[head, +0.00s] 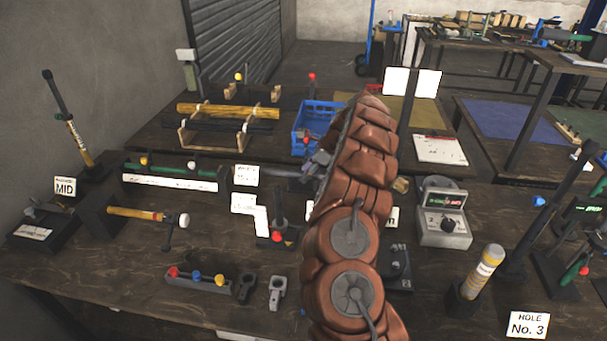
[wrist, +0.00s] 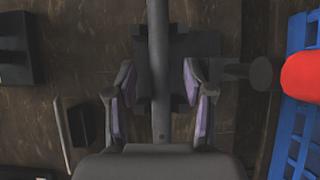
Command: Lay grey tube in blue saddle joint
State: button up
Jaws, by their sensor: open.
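My gripper (head: 316,163) is partly hidden by my brown arm in the head view. In the wrist view, the open gripper (wrist: 160,95) has its two purple-padded fingers on either side of a dark grey tube (wrist: 158,60), with gaps on both sides. The tube runs up and down that picture, over a dark block (wrist: 200,45). In the head view a dark grey tube (head: 280,171) shows left of the gripper. I cannot make out with certainty which thing is the blue saddle joint.
A blue crate (head: 301,127) stands just behind the gripper; it also shows at the right of the wrist view (wrist: 284,140), with a red rounded thing (wrist: 303,76) by it. A green bar rack (head: 170,182), a knobbed block (head: 199,281) and a grey meter box (head: 443,222) crowd the table.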

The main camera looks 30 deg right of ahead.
jog(key=shift+c, duration=0.3)
grip_shut()
jog(key=shift+r, duration=0.15)
